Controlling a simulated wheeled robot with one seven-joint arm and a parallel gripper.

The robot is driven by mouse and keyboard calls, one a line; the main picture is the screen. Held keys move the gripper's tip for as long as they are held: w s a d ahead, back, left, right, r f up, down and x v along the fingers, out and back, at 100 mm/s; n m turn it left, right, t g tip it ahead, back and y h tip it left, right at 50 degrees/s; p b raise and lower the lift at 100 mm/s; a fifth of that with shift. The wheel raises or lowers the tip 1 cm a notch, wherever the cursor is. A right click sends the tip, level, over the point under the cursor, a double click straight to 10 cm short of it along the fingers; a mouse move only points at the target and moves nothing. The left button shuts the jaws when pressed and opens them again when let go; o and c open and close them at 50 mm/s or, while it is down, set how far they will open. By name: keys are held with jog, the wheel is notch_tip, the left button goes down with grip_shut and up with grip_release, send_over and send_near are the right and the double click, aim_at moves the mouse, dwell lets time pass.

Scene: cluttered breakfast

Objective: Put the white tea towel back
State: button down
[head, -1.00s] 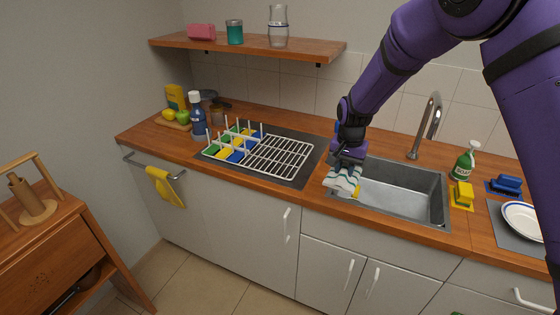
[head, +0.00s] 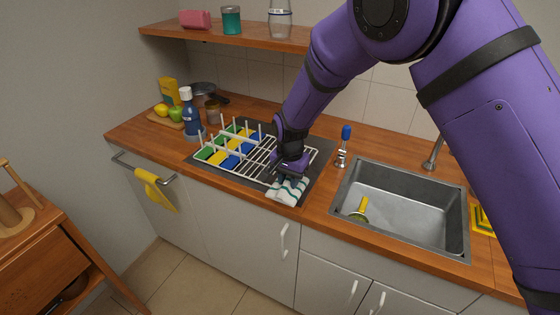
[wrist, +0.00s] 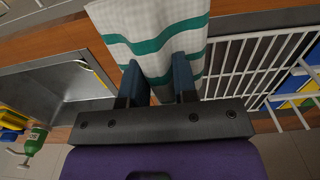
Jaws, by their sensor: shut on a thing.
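The white tea towel (head: 287,191) has green stripes and hangs from my gripper (head: 289,174) at the front right corner of the dish rack. In the wrist view the towel (wrist: 150,22) lies between the two fingers of my gripper (wrist: 158,80), which are shut on it. Its lower end reaches over or near the counter's front edge; I cannot tell whether it touches the counter. A yellow cloth (head: 155,188) hangs on the rail (head: 128,163) at the left cabinet front.
The white dish rack (head: 262,157) with coloured blocks stands left of my gripper. The sink (head: 400,212) holds a yellow-handled brush (head: 361,208). A blue-topped item (head: 344,142) stands between them. A blue bottle (head: 190,115) stands behind the rack's left side.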

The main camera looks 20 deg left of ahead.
jog(key=w+a, duration=0.2)
jog(key=w, duration=0.2)
jog(key=w+a+f, duration=0.1)
jog(key=w+a, duration=0.1)
jog(key=w, duration=0.2)
jog(key=w+a, duration=0.3)
jog(key=w, duration=0.2)
jog(key=shift+f, duration=1.95)
jog(key=shift+f, duration=0.1)
jog(key=c, duration=0.9)
grip_release()
notch_tip(320, 180, up, 12)
jog(key=shift+w, duration=0.1)
